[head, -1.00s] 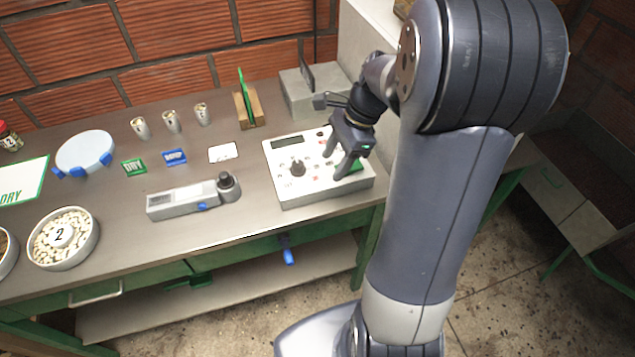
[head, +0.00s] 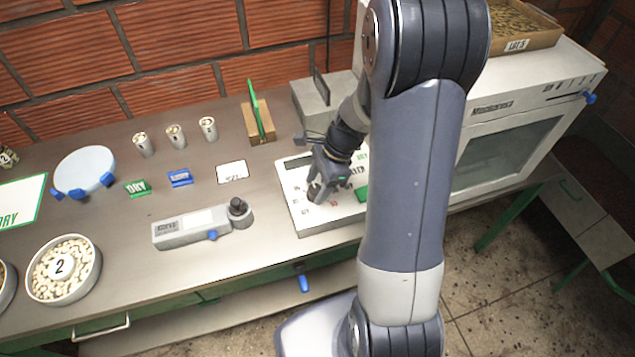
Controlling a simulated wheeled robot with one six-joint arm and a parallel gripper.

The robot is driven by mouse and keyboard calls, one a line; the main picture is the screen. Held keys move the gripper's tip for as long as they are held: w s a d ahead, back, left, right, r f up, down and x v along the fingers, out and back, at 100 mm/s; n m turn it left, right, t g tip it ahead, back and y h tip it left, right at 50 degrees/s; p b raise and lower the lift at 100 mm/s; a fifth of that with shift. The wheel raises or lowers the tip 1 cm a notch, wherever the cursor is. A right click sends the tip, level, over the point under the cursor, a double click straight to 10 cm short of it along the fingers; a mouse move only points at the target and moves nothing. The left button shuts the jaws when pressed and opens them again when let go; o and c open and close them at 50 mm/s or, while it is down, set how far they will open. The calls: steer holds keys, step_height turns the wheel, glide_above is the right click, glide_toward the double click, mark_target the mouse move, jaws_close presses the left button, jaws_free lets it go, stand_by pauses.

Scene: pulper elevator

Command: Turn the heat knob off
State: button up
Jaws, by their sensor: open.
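A white control panel (head: 300,218) with a dark display and small markings lies on the bench. Its black knob (head: 313,193) is mostly covered by my gripper, so its pointer cannot be read. My gripper (head: 322,192) is open and points down at the knob, with its fingertips close around or just over it. I cannot tell whether they touch it. A green button (head: 361,194) shows on the panel right of the gripper.
A grey handheld meter (head: 195,226) lies left of the panel. A grey box (head: 310,97) and a wooden holder with a green plate (head: 262,128) stand behind. A white oven (head: 520,120) stands at right, partly behind my arm.

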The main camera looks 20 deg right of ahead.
steer(key=shift+c, duration=0.2)
steer(key=c, duration=0.9)
steer(key=shift+c, duration=0.2)
